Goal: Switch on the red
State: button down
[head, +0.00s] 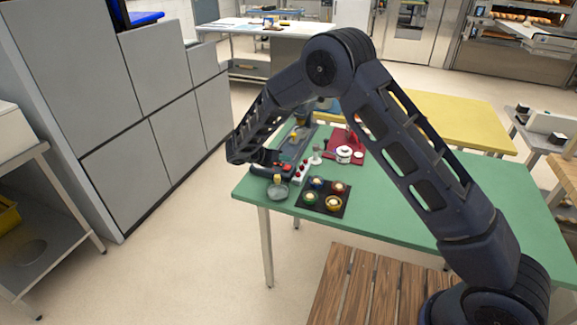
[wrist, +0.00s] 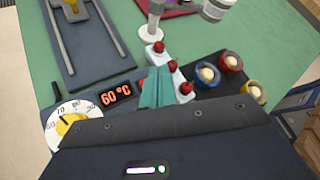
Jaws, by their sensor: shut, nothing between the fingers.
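A black pad (head: 346,204) on the green table holds coloured round pieces with pale centres. The red one (head: 339,187) is at its back right, and it also shows in the wrist view (wrist: 231,61). Blue (head: 317,183), green (head: 310,198) and yellow (head: 333,203) ones sit around it. A pale strip with several red knobs (wrist: 173,66) lies left of the pad. My gripper (wrist: 157,72) is shut and empty, its teal fingers beside this strip in the wrist view. Whether they touch it I cannot tell. The fingers are not clear in the head view.
A white dial with a yellow knob (wrist: 68,127) and a display reading 60 °C (wrist: 116,94) are left of my gripper. A dark railed unit (wrist: 85,40) lies beyond. A red board with a white pot (head: 344,154) stands behind. The table's right side (head: 480,190) is clear.

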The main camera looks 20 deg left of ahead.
jog(key=shift+s+r, duration=0.35)
jog(key=shift+r, duration=0.5)
jog(key=shift+s+r, duration=0.3)
jog(key=shift+r, duration=0.5)
jog(key=w+d+r+m+g, duration=0.2)
jog(key=w+d+r+m, duration=0.2)
jog(key=d+r, duration=0.3)
jog(key=w+d+r+m+g, duration=0.25)
jog(key=d+r, duration=0.25)
jog(key=d, duration=0.4)
jog(key=d+r+m+g+y, duration=0.1)
jog(key=d+r+m, duration=0.35)
jog(key=d, duration=0.55)
jog(key=d+r+m+g+y, duration=0.1)
jog(key=d+r+m, duration=0.4)
jog(key=d, duration=0.5)
jog(key=s+d+r+m+y, duration=0.1)
jog(key=s+d+r+m, duration=0.25)
jog(key=d, duration=0.45)
jog(key=s+d+r+m+y, duration=0.25)
jog(key=s+d+m, duration=0.2)
jog(key=d, duration=0.35)
jog(key=s+d+m+t+y, duration=0.1)
jog(key=s+d+m+y, duration=0.1)
jog(key=s+d+m, duration=0.8)
jog(key=s, duration=0.5)
jog(key=shift+f, duration=0.15)
